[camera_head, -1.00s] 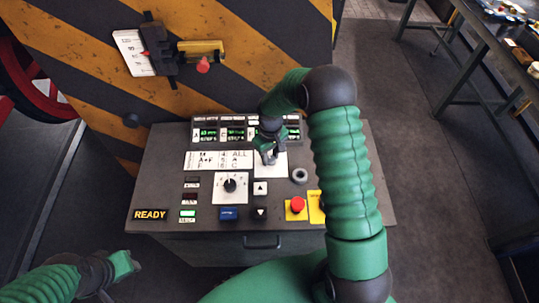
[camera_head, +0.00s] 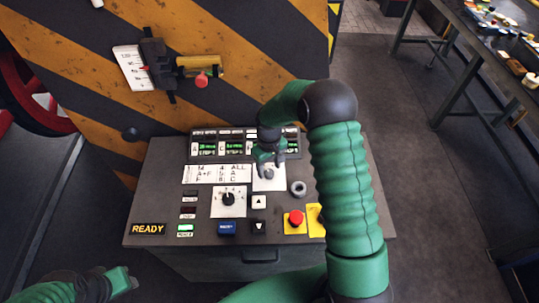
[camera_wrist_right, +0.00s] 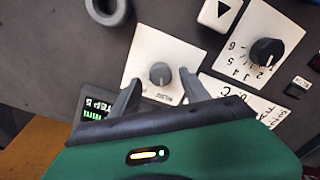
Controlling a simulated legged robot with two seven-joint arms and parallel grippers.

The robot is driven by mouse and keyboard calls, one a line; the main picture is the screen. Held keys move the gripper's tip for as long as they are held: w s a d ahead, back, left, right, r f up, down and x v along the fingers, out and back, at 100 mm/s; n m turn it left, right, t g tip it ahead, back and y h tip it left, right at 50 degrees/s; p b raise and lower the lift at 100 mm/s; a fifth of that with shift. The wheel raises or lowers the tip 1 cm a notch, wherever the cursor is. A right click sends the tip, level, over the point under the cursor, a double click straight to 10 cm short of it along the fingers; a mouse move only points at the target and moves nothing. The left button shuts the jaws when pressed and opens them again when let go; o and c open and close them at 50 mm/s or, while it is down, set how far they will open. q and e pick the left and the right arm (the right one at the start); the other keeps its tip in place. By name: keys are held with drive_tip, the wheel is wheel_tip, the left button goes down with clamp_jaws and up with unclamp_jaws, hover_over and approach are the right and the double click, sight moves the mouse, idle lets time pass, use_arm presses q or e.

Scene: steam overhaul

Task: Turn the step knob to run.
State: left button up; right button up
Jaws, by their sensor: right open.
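A small grey knob (camera_wrist_right: 160,73) sits on a white plate (camera_wrist_right: 176,50) on the console; I take it as the step knob. Its small labels are not readable to me. In the head view the knob (camera_head: 269,173) shows just below my right gripper (camera_head: 268,162). In the wrist view my right gripper (camera_wrist_right: 160,83) is open, with one finger to each side of the knob. I cannot tell whether the fingers touch it. My left gripper (camera_head: 122,281) is low at the left, away from the console; its finger state is unclear.
A black numbered dial (camera_head: 228,198) is left of the grey knob. A grey ring (camera_head: 298,188), arrow buttons (camera_head: 259,202) and a red button (camera_head: 295,217) are nearby. Lit displays (camera_head: 240,145) stand behind the gripper. A striped panel (camera_head: 90,70) rises behind the console.

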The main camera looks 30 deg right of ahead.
sight(270, 172)
wheel_tip(270, 172, up, 16)
drive_tip(key=b, duration=0.1)
drive_tip(key=shift+s+f, duration=0.15)
drive_tip(key=shift+f, duration=0.1)
